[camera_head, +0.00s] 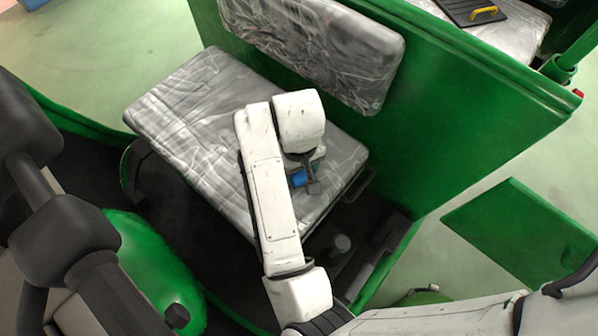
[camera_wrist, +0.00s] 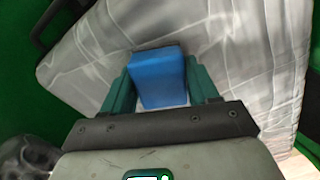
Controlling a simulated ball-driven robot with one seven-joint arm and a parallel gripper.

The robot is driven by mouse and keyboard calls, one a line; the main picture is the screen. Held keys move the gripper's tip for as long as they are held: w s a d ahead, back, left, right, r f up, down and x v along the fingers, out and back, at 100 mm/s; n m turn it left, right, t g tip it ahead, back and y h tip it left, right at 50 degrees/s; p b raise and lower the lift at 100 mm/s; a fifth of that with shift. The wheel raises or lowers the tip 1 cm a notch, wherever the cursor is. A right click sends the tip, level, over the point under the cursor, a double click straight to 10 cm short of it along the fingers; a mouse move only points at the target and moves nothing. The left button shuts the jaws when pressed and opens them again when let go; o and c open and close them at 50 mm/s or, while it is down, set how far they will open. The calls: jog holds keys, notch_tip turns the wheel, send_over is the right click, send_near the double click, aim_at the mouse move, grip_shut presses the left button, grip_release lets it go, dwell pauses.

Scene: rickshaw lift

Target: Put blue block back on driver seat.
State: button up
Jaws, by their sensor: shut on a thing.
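A blue block (camera_wrist: 158,78) sits between the fingers of my gripper (camera_wrist: 160,84) in the wrist view, and the gripper is shut on it. In the head view, a small part of the blue block (camera_head: 299,177) shows below the end of my arm, with my gripper (camera_head: 306,180) partly hidden by the wrist. The driver seat (camera_head: 185,115) is a grey, plastic-wrapped cushion, and it fills the background of the wrist view (camera_wrist: 235,50). The gripper and block are over the seat's right part, close to its front right side. I cannot tell whether the block touches the seat.
A wrapped backrest (camera_head: 320,45) stands behind the seat against a green panel (camera_head: 470,90). Dark handlebars (camera_head: 65,235) are at the left. A black board with a yellow handle (camera_head: 475,12) lies on the rear seat. The seat's left part is clear.

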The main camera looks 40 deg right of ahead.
jog(key=shift+f, duration=0.15)
jog(key=shift+f, duration=0.1)
jog(key=shift+f, duration=0.15)
jog(key=o, duration=1)
notch_tip(320, 180, up, 12)
jog(key=p, duration=1)
jog(key=shift+r, duration=0.25)
